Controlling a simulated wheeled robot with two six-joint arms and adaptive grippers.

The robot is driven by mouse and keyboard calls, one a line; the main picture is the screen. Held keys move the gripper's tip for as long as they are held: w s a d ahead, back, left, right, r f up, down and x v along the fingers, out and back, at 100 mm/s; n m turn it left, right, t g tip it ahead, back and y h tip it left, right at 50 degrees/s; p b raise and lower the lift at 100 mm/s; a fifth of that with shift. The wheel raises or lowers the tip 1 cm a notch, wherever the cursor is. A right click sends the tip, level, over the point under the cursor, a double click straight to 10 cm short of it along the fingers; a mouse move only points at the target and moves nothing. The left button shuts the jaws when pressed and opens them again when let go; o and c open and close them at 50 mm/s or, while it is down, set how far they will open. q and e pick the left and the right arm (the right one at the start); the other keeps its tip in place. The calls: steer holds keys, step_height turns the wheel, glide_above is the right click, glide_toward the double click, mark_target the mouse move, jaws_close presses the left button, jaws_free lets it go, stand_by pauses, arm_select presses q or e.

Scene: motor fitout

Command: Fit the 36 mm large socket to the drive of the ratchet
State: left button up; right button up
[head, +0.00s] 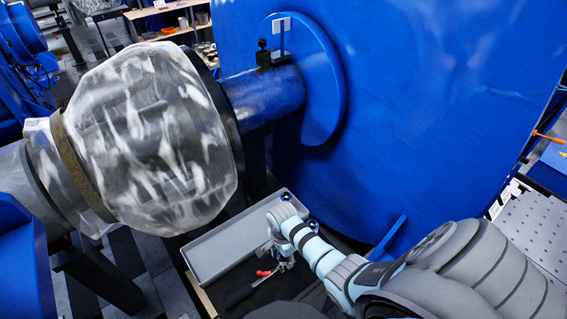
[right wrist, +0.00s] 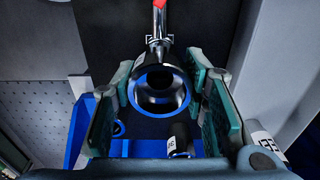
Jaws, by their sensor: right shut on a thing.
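My right gripper (right wrist: 160,95) is shut on a large dark socket (right wrist: 160,88) with a blue ring, seen end-on between its two teal finger pads. The socket's size marking does not show. The ratchet (right wrist: 158,48), with a chrome neck and a red part, lies just beyond the socket in the right wrist view. The socket overlaps the ratchet's near end, so I cannot tell whether it sits on the drive. In the head view the right gripper (head: 281,256) points down beside the ratchet's red part (head: 263,272). My left gripper is not in view.
A blue tray (right wrist: 78,135) below the gripper holds a smaller dark socket (right wrist: 180,138) with a white label. A long grey tray (head: 215,250) lies left of the gripper. A wrapped motor part (head: 150,135) and a large blue housing (head: 420,110) stand behind.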

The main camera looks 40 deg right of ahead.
steer(key=o, duration=1.5)
step_height(320, 180, up, 12)
steer(key=shift+a, duration=0.15)
